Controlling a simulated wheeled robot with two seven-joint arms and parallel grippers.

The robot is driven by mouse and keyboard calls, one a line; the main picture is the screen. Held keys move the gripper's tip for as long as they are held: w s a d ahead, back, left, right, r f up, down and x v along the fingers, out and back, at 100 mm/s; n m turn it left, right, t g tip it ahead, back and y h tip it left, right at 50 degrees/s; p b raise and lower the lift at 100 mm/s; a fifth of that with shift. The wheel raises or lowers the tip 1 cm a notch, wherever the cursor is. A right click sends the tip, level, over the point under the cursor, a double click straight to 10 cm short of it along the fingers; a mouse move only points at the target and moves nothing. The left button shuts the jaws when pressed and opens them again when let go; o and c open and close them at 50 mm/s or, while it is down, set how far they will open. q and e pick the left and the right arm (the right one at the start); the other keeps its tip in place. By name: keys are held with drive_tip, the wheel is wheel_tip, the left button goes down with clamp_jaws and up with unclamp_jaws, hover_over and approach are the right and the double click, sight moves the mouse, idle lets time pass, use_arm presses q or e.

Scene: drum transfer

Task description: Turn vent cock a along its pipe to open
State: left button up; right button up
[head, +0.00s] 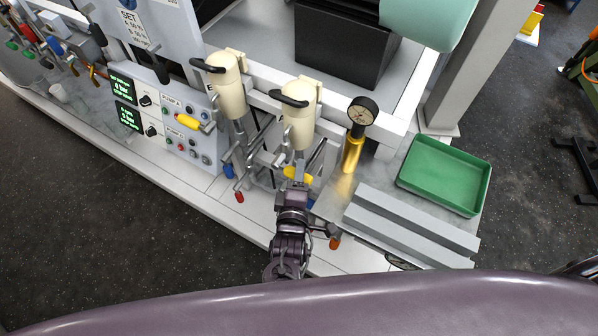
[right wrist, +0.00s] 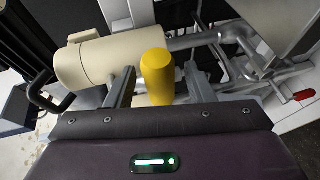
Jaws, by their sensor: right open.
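Two yellow cock handles show in the head view, one (head: 188,121) by the left cream cylinder and one (head: 298,175) below the right cream cylinder. My right gripper (head: 293,187) is at the right-hand handle. In the right wrist view this yellow handle (right wrist: 157,75) stands between the two open fingers of the gripper (right wrist: 160,88), with a gap showing on each side. It points out towards the camera, across the line of the grey pipe (right wrist: 200,39). The base of the handle is hidden. My left gripper is out of view.
The right cream cylinder (head: 299,115) has a black hooked handle on top. A gauge (head: 361,111) on a brass post and a green tray (head: 445,172) stand to the right. Red-tipped and blue-tipped levers hang close by. The dark floor (head: 120,235) at the left is clear.

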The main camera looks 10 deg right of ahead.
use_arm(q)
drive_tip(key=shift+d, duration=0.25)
use_arm(e)
drive_tip(key=shift+w, duration=0.2)
drive_tip(key=shift+f, duration=0.1)
clamp_jaws()
drive_tip(key=shift+d, duration=0.1)
